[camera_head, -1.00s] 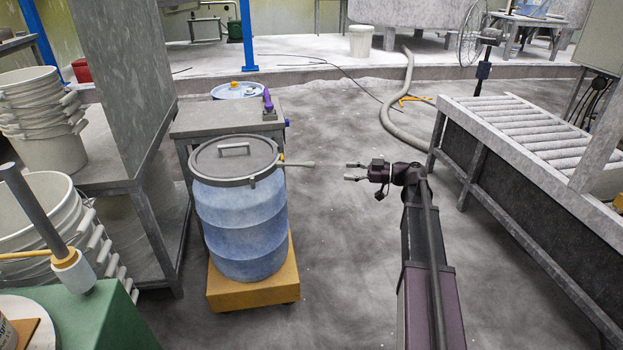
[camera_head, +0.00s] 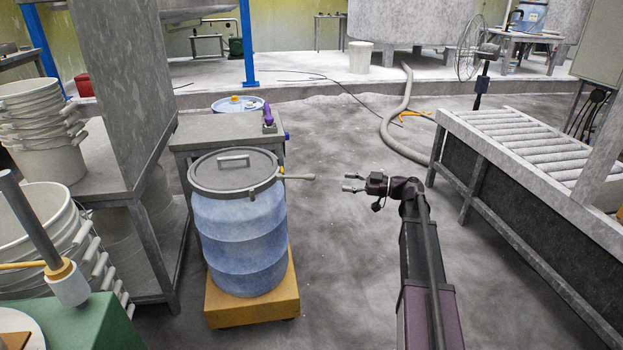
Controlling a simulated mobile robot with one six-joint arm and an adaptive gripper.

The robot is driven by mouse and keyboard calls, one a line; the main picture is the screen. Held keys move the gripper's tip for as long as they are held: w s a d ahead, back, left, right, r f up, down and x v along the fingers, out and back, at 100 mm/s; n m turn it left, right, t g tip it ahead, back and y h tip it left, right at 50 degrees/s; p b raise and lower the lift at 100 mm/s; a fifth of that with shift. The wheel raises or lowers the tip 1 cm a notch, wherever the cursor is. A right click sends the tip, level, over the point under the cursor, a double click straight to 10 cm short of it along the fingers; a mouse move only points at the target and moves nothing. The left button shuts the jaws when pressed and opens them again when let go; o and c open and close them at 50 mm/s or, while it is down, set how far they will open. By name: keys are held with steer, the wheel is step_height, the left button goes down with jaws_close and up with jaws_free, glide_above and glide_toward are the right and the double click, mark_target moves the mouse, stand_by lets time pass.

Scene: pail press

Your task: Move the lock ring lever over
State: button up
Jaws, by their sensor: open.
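A blue drum (camera_head: 240,240) stands upright on a yellow wheeled base (camera_head: 252,306) left of centre. A grey lid (camera_head: 233,169) with a bar handle closes its top, and a dark lock ring (camera_head: 222,192) runs around the rim. The lock ring lever (camera_head: 298,177) sticks out to the right from the ring, roughly level, with a pale grip at its end. My gripper (camera_head: 351,182) is open and empty, to the right of the lever tip. Its fingers point left toward the lever, with a gap between them in the picture.
A grey table (camera_head: 225,131) with a purple-handled tool (camera_head: 268,115) stands behind the drum. Stacked white pails (camera_head: 45,130) and shelving are at the left. A roller conveyor (camera_head: 530,140) is at the right. Floor between drum and conveyor is clear; a hose (camera_head: 392,130) lies farther back.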

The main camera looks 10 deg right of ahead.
mark_target(311, 176)
steer(key=x, duration=1.1)
steer(key=shift+w+a, duration=0.1)
steer(key=shift+a, duration=0.3)
jaws_close()
